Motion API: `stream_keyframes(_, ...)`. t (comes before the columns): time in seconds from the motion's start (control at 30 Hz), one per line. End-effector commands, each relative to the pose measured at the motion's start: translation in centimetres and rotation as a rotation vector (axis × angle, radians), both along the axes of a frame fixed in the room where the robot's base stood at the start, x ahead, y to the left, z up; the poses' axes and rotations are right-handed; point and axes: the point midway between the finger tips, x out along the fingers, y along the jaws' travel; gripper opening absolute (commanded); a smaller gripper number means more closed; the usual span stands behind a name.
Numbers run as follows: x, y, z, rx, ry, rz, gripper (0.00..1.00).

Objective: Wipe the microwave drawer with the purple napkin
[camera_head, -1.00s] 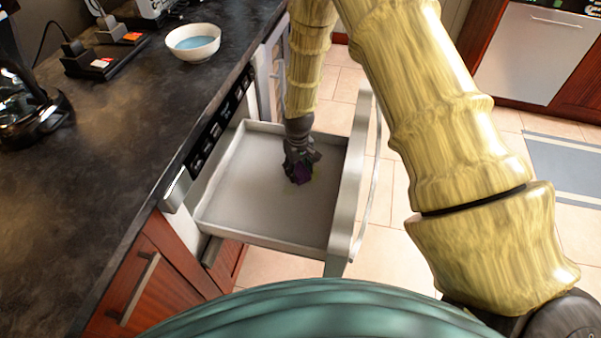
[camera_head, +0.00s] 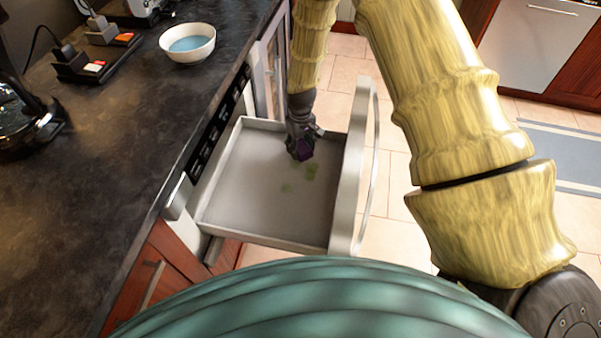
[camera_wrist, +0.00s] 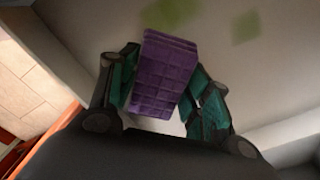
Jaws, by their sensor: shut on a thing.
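The microwave drawer (camera_head: 240,213) is pulled open, with a grey floor, low side walls and a tall front panel on the right. Green stains (camera_head: 311,172) mark its floor, with a fainter one to the left; two green patches also show in the wrist view (camera_wrist: 246,27). My gripper (camera_head: 302,150) is inside the drawer's far right part, pointing down. It is shut on the folded purple napkin (camera_wrist: 163,75), which is gripped between both fingers and sticks out past them. Whether the napkin touches the drawer floor is hard to tell.
A white bowl (camera_head: 188,43) with blue inside stands on the dark countertop (camera_head: 100,165) at left. A black holder (camera_head: 95,66) and a black appliance stand on the counter too. The drawer's front panel (camera_head: 353,165) rises close beside my gripper.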

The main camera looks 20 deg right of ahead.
Motion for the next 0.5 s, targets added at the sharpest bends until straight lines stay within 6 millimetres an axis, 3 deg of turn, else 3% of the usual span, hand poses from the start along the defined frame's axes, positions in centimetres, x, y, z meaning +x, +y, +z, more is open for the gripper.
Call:
stream_keyframes(0.3,0.1,0.2,3.2,0.0,0.0,0.002,0.26)
stream_keyframes(0.5,0.1,0.2,3.7,0.0,0.0,0.002,0.26)
